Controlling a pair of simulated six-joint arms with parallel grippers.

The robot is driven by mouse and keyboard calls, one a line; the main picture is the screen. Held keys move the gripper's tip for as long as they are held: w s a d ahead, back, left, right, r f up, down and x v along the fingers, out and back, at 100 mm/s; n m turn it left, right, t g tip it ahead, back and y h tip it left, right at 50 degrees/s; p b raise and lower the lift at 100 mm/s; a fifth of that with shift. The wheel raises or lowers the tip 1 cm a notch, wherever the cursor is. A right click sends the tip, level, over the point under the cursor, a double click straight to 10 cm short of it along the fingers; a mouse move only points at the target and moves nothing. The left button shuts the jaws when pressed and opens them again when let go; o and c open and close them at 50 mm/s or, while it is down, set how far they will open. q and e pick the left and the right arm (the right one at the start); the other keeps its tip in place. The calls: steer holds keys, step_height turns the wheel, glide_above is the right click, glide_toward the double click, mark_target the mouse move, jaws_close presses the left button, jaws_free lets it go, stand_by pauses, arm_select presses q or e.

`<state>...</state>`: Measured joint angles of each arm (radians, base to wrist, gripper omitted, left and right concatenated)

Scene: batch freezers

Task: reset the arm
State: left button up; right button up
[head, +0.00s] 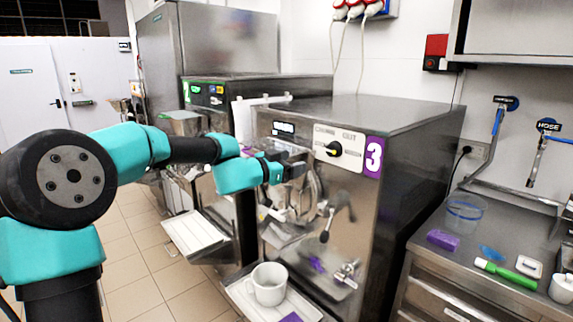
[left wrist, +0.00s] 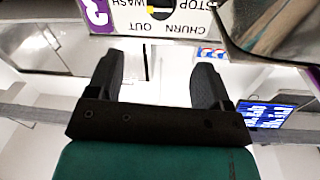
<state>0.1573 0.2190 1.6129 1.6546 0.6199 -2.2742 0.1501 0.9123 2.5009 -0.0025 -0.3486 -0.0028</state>
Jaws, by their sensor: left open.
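My left arm (head: 235,175) comes in from the left and reaches to the front of the freezer marked 3 (head: 400,130). My left gripper (head: 298,170) is just in front of that freezer's face, below its display and left of the black selector knob (head: 333,149). In the left wrist view its two dark fingers (left wrist: 156,72) stand apart with nothing between them. The control panel (left wrist: 170,22) appears upside down beyond the fingers. Whether the gripper touches the freezer cannot be told. My right gripper is in neither view.
A white mug (head: 269,284) stands on the freezer's front tray (head: 241,296), below the spout. A second freezer (head: 215,95) with an empty tray (head: 193,232) stands to the left. The right counter (head: 470,262) holds a clear tub (head: 465,213), purple sponge (head: 443,239) and green-handled tool (head: 505,275).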

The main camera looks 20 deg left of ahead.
arm_select(q)
steer(key=shift+s+a, duration=0.3)
steer(key=shift+s, duration=0.3)
steer(key=s+d+f+n+g+y, duration=0.1)
steer(key=s+f+n+g, duration=0.15)
steer(key=f, duration=0.95)
steer(key=s+d+f+n+g+y, duration=0.1)
steer(key=s+f+g, duration=0.25)
steer(key=f, duration=0.95)
steer(key=s+d+f+n+g+y, duration=0.1)
steer(key=s+f+n+g, duration=0.15)
steer(key=f, duration=0.95)
steer(key=s+d+f+n+g, duration=0.1)
steer(key=s+d+f+g, duration=0.1)
steer(key=s+f, duration=0.8)
steer(key=s+d+f+n+g+y, duration=0.1)
steer(key=s+d+f+n+g, duration=0.1)
steer(key=s+f, duration=0.9)
steer(key=shift+d+f+g+y, duration=0.3)
steer(key=shift+d+f+g, duration=0.45)
steer(key=shift+g, duration=0.5)
